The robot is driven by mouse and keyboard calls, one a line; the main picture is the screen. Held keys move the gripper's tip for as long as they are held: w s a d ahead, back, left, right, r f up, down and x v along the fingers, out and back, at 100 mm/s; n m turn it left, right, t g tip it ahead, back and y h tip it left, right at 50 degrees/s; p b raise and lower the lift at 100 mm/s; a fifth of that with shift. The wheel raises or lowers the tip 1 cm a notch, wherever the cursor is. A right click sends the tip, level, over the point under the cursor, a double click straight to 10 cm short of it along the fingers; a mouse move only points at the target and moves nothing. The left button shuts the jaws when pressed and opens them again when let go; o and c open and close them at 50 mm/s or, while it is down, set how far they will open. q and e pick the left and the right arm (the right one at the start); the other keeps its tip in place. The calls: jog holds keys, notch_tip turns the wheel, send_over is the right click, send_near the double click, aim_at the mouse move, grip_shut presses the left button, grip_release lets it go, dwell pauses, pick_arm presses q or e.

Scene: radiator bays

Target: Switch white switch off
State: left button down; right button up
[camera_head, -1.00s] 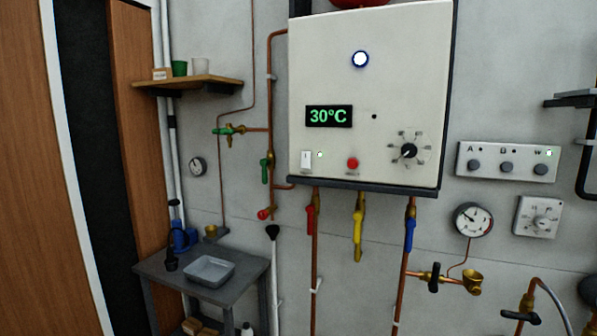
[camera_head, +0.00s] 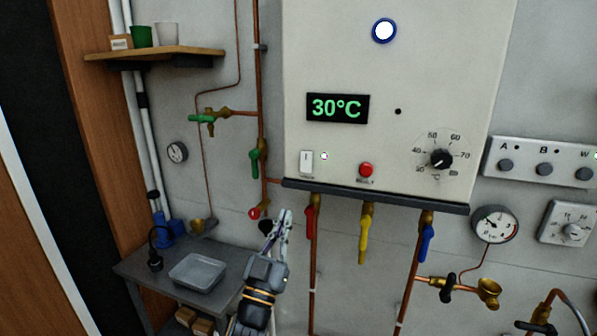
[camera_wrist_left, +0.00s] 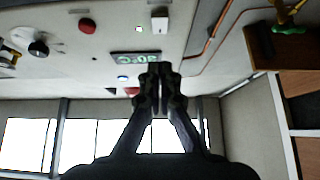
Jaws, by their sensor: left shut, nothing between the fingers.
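The white switch (camera_head: 307,161) is a small upright rocker at the lower left of the boiler's front panel (camera_head: 460,60). A small pale indicator light (camera_head: 323,156) sits just right of it. My left gripper (camera_head: 284,213) is below and a little left of the switch, pointing up, apart from it. Its fingers are shut and empty. In the left wrist view, the switch (camera_wrist_left: 159,22) shows upside down, beyond the closed fingertips (camera_wrist_left: 159,68). Which way the rocker is tilted is too small to tell. My right gripper is not in view.
The display (camera_head: 337,108) reads 30°C. A red button (camera_head: 366,170) and a dial (camera_head: 440,158) sit right of the switch. Red (camera_head: 310,222), yellow (camera_head: 364,232) and blue (camera_head: 426,242) valve handles hang below the boiler. A small table (camera_head: 150,268) stands lower left.

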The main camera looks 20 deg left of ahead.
pick_arm(q)
jog(key=p, duration=0.3)
send_near(307, 164)
notch_tip(307, 164, up, 4)
jog(key=w+b, duration=0.1)
jog(key=w, duration=0.1)
jog(key=w+f+b, duration=0.1)
jog(key=w, duration=0.1)
jog(key=shift+w, duration=0.5)
jog(key=shift+s+r, duration=0.1)
